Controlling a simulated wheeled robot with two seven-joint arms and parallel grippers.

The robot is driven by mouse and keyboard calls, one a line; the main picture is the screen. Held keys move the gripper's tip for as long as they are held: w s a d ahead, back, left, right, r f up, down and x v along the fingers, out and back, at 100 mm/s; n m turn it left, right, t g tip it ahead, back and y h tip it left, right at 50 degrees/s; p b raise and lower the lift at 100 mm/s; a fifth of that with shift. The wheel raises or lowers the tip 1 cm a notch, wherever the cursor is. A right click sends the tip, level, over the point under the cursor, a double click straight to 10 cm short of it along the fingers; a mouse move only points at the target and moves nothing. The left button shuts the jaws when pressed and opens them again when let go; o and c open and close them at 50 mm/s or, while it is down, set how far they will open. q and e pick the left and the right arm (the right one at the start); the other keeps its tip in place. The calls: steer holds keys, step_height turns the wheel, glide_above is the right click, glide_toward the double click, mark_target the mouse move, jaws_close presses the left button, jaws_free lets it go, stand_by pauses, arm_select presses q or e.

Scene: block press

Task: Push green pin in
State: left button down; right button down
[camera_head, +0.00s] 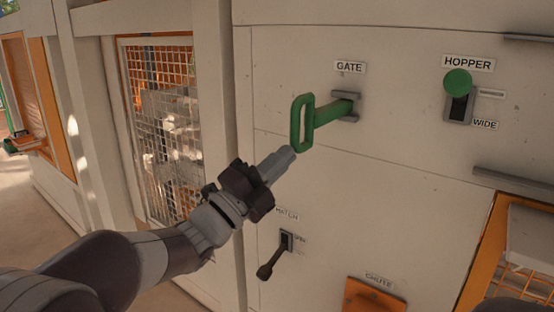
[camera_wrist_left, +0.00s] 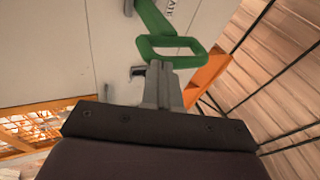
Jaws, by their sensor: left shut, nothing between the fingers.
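The green pin (camera_head: 329,117) sticks out of the machine's pale front panel from a grey bracket under the GATE label. Its near end is a rectangular loop handle. My left gripper (camera_head: 289,153) is shut and empty, with its fingertips just below and left of the loop. In the left wrist view the green pin (camera_wrist_left: 161,40) shows ahead, its loop just beyond the tips of the shut gripper (camera_wrist_left: 159,69). I cannot tell whether the tips touch the loop. My right gripper is not in view.
To the right is a HOPPER slider with a green knob (camera_head: 457,83). Below are a dark hatch lever (camera_head: 273,260) and an orange chute flap (camera_head: 373,296). A mesh window (camera_head: 160,125) is at left. Grey rails (camera_head: 512,184) stick out at right.

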mark_target(335, 110)
arm_select(q)
steer(key=w+d+b, duration=0.1)
steer(key=w, duration=0.1)
steer(key=w+d+b, duration=0.1)
steer(key=shift+w+d+f, duration=0.15)
steer(key=shift+w+d, duration=0.2)
steer(key=w+d, duration=0.5)
steer(key=w, duration=0.2)
steer(key=shift+r, duration=0.25)
steer(key=shift+b, duration=0.3)
